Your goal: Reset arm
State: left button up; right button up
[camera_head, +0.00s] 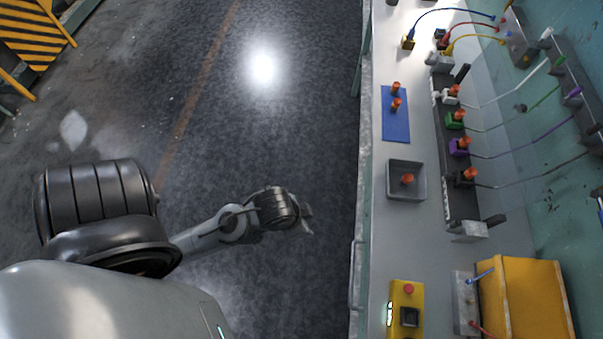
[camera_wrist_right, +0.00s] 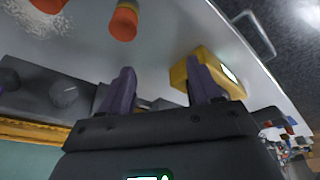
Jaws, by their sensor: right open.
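In the head view my left arm reaches in from the lower left. My left gripper (camera_head: 306,220) is over the dark floor, apart from the workbench, and its jaws are too small to read. My right arm is not in the head view. In the right wrist view my right gripper (camera_wrist_right: 162,88) has its two dark purple fingers spread, with nothing between them. Beyond the fingers, a yellow control box (camera_wrist_right: 178,75) stands on the white bench top. An orange cylinder (camera_wrist_right: 124,22) is at the top of that view, apart from the fingers.
The workbench (camera_head: 433,250) runs along the right, holding a blue mat (camera_head: 396,122), a grey tray (camera_head: 391,181), a dark rack with coloured clamps and orange pieces, and the yellow control box (camera_head: 411,322). An orange case (camera_head: 522,300) stands by the wall.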

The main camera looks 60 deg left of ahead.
jog(key=shift+r, duration=0.15)
notch_tip(320, 180, up, 24)
jog(key=p, duration=2.4)
